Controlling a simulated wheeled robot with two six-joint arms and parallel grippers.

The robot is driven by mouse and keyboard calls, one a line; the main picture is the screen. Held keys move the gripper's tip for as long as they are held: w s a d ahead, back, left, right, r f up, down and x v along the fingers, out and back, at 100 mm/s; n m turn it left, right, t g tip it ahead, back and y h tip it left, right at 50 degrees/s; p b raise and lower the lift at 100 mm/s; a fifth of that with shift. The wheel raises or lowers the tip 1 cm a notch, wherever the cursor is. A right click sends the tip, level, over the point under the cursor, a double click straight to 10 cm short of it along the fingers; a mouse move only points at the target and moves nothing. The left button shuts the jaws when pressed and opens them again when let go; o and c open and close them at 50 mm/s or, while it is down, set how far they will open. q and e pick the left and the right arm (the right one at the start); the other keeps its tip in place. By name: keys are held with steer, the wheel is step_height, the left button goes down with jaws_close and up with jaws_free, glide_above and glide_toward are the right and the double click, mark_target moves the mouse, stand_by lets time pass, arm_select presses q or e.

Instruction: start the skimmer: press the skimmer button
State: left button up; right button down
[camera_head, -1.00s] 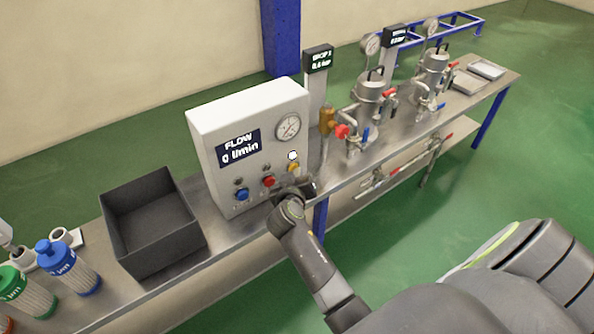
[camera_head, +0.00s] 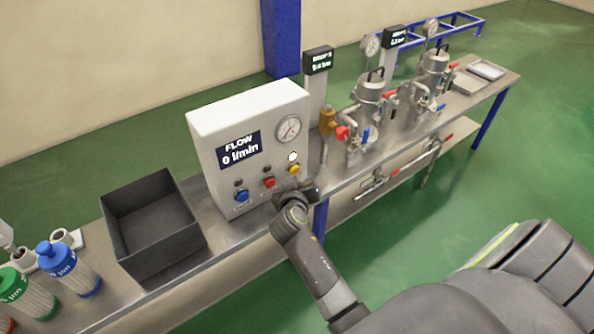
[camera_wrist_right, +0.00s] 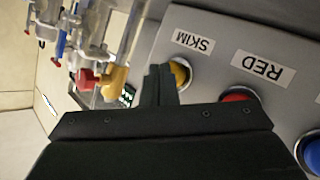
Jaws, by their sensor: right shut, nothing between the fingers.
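The yellow skimmer button (camera_head: 294,169) is at the right end of the button row on the white control box (camera_head: 210,125). In the right wrist view the yellow button (camera_wrist_right: 181,73) sits under a label reading SKIM. A small white lamp (camera_head: 293,157) above it is lit. My right gripper (camera_head: 304,189) is shut and empty, just below and in front of the button. In the wrist view its fingertips (camera_wrist_right: 160,80) are beside the button and partly cover it; I cannot tell whether they touch it. My left gripper is not in view.
A red button (camera_head: 269,182) and a blue button (camera_head: 242,196) are left of the yellow one, under dark lamps. The box display reads FLOW 0 l/min. A black bin (camera_head: 150,235) stands to the left. Metal vessels with valves (camera_head: 369,100) stand to the right.

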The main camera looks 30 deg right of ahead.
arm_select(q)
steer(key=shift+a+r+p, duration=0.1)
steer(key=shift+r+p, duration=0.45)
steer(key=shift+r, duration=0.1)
arm_select(e)
steer(key=s, duration=0.5)
steer(key=shift+s+d, duration=0.1)
steer(key=shift+d, duration=0.15)
steer(key=shift+f, duration=0.15)
